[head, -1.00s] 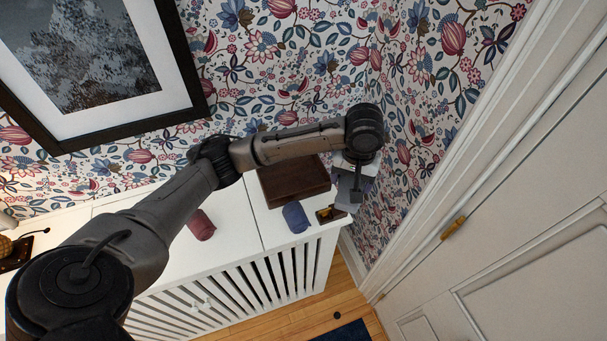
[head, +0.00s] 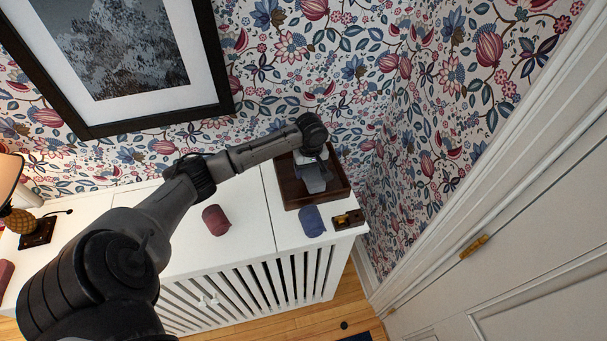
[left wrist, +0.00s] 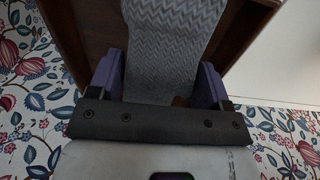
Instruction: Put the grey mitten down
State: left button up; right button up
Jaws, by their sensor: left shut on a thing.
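The grey mitten (left wrist: 168,50), with a zigzag knit, is between the purple fingers of my left gripper (left wrist: 158,80) in the left wrist view. The gripper is shut on it. In the head view my left gripper (head: 310,172) points down over the open brown tray (head: 342,190) at the right end of the white cabinet. The mitten hangs over or into the tray; I cannot tell whether it touches the tray floor. The tray also shows behind the mitten in the left wrist view (left wrist: 88,28). My right gripper is not in view.
A blue roll (head: 312,221) and a small brown wooden thing with brass (head: 348,219) lie in front of the tray. A dark red roll (head: 216,220) lies farther left on the white cabinet top (head: 250,225). The patterned wall rises close behind.

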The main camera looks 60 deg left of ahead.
pick_arm(q)
jog(key=a, duration=0.1)
jog(key=a+f, duration=0.2)
jog(key=a, duration=0.1)
jog(key=shift+f, duration=0.25)
jog(key=shift+s+f, duration=0.1)
jog(key=shift+f, duration=1.9)
jog(key=shift+f, duration=0.15)
jog(key=o, duration=0.9)
notch_tip(320, 180, up, 12)
jog(key=shift+r, duration=0.2)
